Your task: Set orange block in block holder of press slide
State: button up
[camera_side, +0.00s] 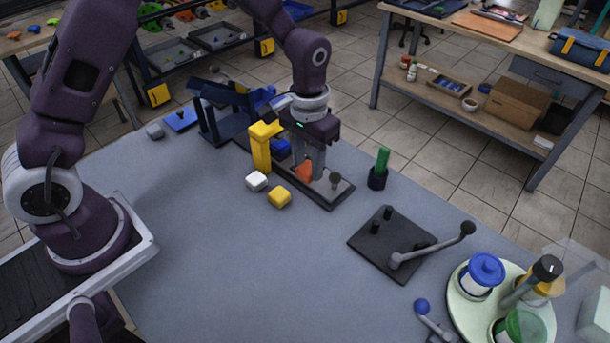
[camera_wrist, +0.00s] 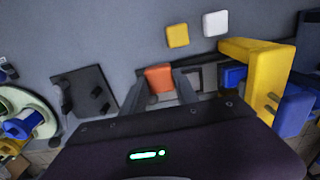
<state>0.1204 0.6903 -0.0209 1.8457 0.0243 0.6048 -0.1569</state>
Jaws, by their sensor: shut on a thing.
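The orange block (camera_side: 303,170) is between the fingers of my gripper (camera_side: 308,163), low over the dark slide plate of the press (camera_side: 332,197) in the side view. In the wrist view, the orange block (camera_wrist: 160,77) sits between the fingertips of my gripper (camera_wrist: 162,95). My gripper is shut on the block. The block holder under it is largely hidden by the fingers, and I cannot tell whether the block touches it.
A yellow post (camera_side: 261,150) stands close left of my gripper. White (camera_side: 257,181) and yellow (camera_side: 279,197) blocks lie in front of the plate. A green cylinder in a dark cup (camera_side: 381,168) and a lever plate (camera_side: 392,243) stand to the right. The table's near middle is clear.

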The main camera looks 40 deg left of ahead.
jog(key=w+a, duration=0.5)
jog(key=shift+w+a+f, duration=0.1)
jog(key=shift+w+f, duration=0.05)
jog(key=shift+f, duration=0.85)
jog(key=shift+w+a+f, duration=0.1)
jog(key=shift+f, duration=0.9)
jog(key=shift+f, duration=1)
jog(key=o, duration=1.2)
jog(key=shift+r, duration=0.1)
